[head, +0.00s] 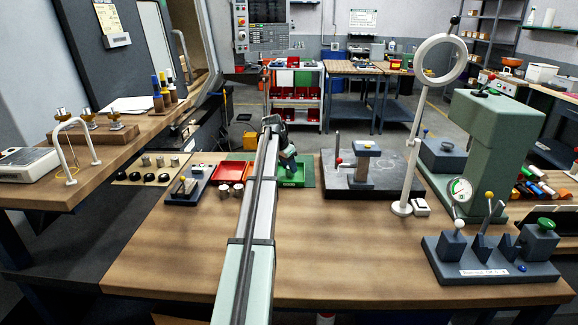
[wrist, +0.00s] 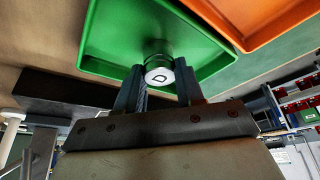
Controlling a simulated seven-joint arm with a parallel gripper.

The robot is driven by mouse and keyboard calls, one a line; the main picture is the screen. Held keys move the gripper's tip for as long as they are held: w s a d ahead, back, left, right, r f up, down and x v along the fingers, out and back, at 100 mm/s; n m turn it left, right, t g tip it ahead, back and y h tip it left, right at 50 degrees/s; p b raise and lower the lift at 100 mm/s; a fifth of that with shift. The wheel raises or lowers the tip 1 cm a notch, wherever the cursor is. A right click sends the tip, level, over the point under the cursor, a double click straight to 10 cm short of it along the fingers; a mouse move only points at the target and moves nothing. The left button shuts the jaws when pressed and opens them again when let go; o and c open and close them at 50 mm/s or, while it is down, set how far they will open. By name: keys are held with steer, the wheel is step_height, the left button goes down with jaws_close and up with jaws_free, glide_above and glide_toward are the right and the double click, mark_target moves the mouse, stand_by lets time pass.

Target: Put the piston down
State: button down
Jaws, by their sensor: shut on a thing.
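The piston (wrist: 160,74) is a small round part with a pale end face bearing a dark square mark, and a dark body behind it. My gripper (wrist: 158,84) is shut on it, with one finger on each side. In the wrist view the piston shows in front of the green tray (wrist: 108,38); I cannot tell whether it touches the tray floor. In the head view my gripper (head: 289,166) is low over the green tray (head: 300,181), and my arm hides part of the tray. The piston cannot be made out there.
A red tray (head: 231,174) lies left of the green tray, with two metal cylinders (head: 231,190) in front. A beige mat (head: 128,178) holds several small parts. A dark plate with a fixture (head: 366,160) stands to the right.

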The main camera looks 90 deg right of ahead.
steer(key=c, duration=0.7)
jaws_free()
steer(key=v, duration=1.2)
steer(key=shift+r, duration=0.1)
